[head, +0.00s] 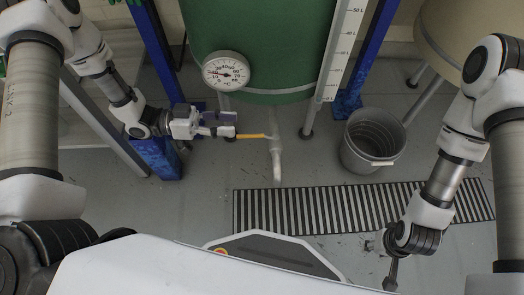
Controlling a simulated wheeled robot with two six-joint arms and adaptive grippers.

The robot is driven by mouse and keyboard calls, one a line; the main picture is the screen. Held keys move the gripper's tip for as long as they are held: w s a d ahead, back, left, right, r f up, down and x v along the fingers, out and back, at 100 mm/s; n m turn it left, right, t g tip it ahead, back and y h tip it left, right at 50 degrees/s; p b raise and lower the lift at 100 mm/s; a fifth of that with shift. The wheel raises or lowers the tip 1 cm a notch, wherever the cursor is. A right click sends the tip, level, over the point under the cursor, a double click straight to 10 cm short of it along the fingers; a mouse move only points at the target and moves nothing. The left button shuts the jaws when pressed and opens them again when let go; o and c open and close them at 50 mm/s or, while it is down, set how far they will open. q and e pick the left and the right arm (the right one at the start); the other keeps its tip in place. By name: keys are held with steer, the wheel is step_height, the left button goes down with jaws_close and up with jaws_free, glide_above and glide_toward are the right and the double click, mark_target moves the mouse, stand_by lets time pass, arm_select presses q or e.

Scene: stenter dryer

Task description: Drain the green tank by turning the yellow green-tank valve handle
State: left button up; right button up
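The green tank (270,45) stands at the top centre of the head view. A pale drain pipe (277,160) hangs below it, with the yellow valve handle (252,136) pointing left from the pipe, roughly level in the picture. My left gripper (230,125) is at the handle's left end. Its two fingers show a gap between them, and the lower finger overlaps or touches the handle's tip; I cannot tell which. My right gripper (391,278) points down at the lower right, far from the valve, seen edge-on and with nothing visible in it.
A dial gauge (226,72) and a level scale (343,45) are on the tank. Blue posts (363,65) flank it. A grey bucket (372,141) stands right of the pipe. A striped floor grate (340,207) lies below the pipe. A beige tank (455,35) is at upper right.

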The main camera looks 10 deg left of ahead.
arm_select(q)
steer(key=t+b, duration=0.1)
steer(key=b, duration=0.7)
glide_toward(262, 136)
steer(key=b+x, duration=0.1)
steer(key=x, duration=0.1)
steer(key=b+x, duration=0.1)
steer(key=x, duration=0.1)
steer(key=f+b+x, duration=0.1)
steer(key=x, duration=0.2)
steer(key=shift+w+a, duration=0.1)
steer(key=shift+w, duration=0.1)
steer(key=shift+r+b, duration=0.1)
steer(key=shift+b, duration=0.2)
steer(key=shift+r, duration=0.1)
arm_select(e)
step_height(262, 136, down, 15)
steer(key=shift+w+f, duration=0.2)
arm_select(q)
jaws_close()
